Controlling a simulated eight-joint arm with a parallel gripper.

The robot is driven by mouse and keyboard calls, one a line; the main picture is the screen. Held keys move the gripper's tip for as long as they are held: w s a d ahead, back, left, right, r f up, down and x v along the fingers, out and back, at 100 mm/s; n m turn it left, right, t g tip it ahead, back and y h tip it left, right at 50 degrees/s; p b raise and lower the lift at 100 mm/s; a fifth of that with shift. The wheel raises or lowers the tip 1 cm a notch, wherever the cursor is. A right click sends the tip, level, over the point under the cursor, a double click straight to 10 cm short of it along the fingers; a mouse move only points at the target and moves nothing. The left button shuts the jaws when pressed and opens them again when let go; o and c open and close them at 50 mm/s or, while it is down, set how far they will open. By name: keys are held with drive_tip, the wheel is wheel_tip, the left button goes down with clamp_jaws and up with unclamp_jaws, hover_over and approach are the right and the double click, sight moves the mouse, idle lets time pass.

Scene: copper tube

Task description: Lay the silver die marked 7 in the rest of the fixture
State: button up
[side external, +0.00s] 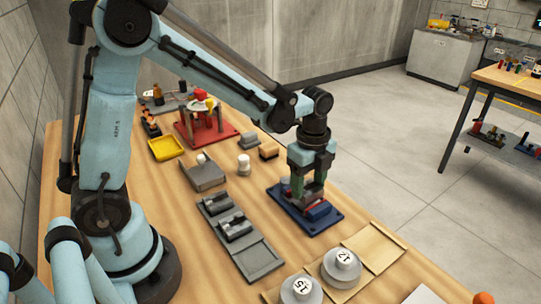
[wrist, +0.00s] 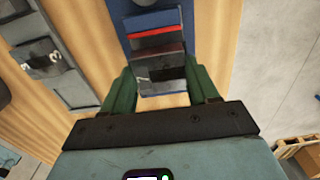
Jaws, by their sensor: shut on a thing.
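The fixture has a dark blue base plate (side external: 328,222) on the wooden table, with a blue block and a red strip on it. My gripper (side external: 308,190) is low over the fixture, pointing down. In the wrist view its green fingers (wrist: 162,90) are shut on a silver die (wrist: 165,87), seen between them beside the red strip. The die's number is not readable, and I cannot tell whether it touches the fixture. The fixture also shows at the top of the wrist view (wrist: 127,20).
A grey tray (side external: 262,262) with dark silver dies stands left of the fixture; one die (wrist: 42,62) seems marked 3. Round weights marked 15 (side external: 301,290) and 12 (side external: 342,266) stand in front. A red stand (side external: 213,134) and yellow tray (side external: 165,148) are behind.

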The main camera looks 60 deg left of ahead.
sight(308, 187)
drive_tip(key=shift+f, duration=1)
drive_tip(key=o, duration=1.5)
drive_tip(key=shift+r, duration=0.1)
wheel_tip(308, 187, up, 12)
drive_tip(key=shift+f, duration=0.1)
drive_tip(key=s+n+t, duration=0.2)
drive_tip(key=s+n, duration=0.1)
drive_tip(key=n, duration=0.3)
drive_tip(key=s+a+n+t, duration=0.1)
drive_tip(key=s+n+t, duration=0.1)
drive_tip(key=n, duration=0.4)
drive_tip(key=s+a+f+n+t, duration=0.1)
drive_tip(key=s+n+t, duration=0.2)
drive_tip(key=n, duration=0.3)
drive_tip(key=shift+s+a, duration=0.25)
drive_tip(key=shift+s, duration=0.55)
